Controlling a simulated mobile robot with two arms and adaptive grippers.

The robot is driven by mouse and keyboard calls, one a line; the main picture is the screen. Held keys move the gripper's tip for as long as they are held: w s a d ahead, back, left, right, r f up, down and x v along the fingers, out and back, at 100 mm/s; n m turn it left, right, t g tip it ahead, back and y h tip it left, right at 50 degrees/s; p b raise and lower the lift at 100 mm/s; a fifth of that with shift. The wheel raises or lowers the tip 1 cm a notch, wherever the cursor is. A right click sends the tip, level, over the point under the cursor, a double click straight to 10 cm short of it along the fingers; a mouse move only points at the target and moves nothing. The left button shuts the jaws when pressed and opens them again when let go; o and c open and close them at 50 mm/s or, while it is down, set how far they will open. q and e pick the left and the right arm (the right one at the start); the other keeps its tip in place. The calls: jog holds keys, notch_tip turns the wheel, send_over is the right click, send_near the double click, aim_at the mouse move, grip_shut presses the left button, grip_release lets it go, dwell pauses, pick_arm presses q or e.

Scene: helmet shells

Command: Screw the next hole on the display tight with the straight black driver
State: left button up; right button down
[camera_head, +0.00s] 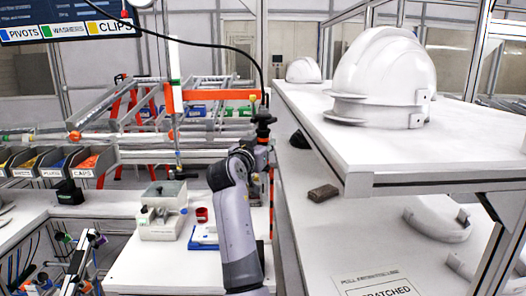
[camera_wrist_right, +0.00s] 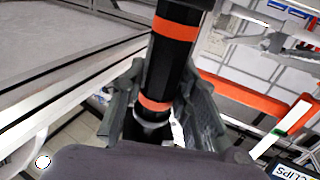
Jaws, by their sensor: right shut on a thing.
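My right gripper (camera_head: 262,135) is raised in the middle of the head view, left of the white shelf. It is shut around a straight black driver (camera_head: 264,119) with orange bands, which fills the middle of the wrist view (camera_wrist_right: 170,65) between the two fingers. A black cable runs from the driver's top end up to the upper left. The driver's tip is hidden. A dark display panel (camera_head: 60,14) hangs at the upper left; its small text is unreadable. A large white helmet shell (camera_head: 385,68) sits on the upper shelf. No screw hole can be made out. My left gripper is out of view.
The white upper shelf (camera_head: 420,160) juts out at right, with a smaller shell (camera_head: 303,70) farther back. Below are a brown block (camera_head: 323,193) and curved white parts (camera_head: 437,225). Parts bins (camera_head: 65,160) and a grey box (camera_head: 163,222) stand at left. Orange-legged racks stand behind.

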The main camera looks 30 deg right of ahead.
jog(key=w+a+b, duration=0.2)
jog(key=w+a, duration=0.5)
jog(key=a, duration=0.1)
jog(key=shift+w+a, duration=0.25)
jog(key=shift+a, duration=0.15)
jog(key=shift+d, duration=0.1)
